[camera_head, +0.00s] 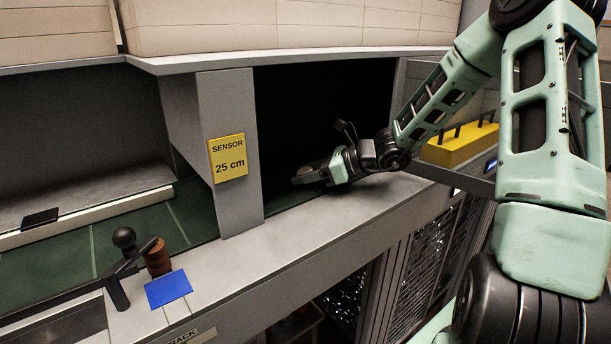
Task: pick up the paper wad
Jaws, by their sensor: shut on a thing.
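My gripper (308,174) reaches from the right into the dark opening, just right of the post with the yellow sensor sign. It is small and dark in this view, pointing left, low over the opening's floor. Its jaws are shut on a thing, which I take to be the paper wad. The wad cannot be clearly made out against the dark jaws and shadow. I cannot tell whether it touches the floor of the opening.
The post with the yellow sensor sign (228,157) stands close left of my gripper. A grey ledge (330,218) runs below it. A black-knobbed lever (123,238) and blue square (168,289) are at lower left. A yellow block (458,146) sits at right, behind my arm.

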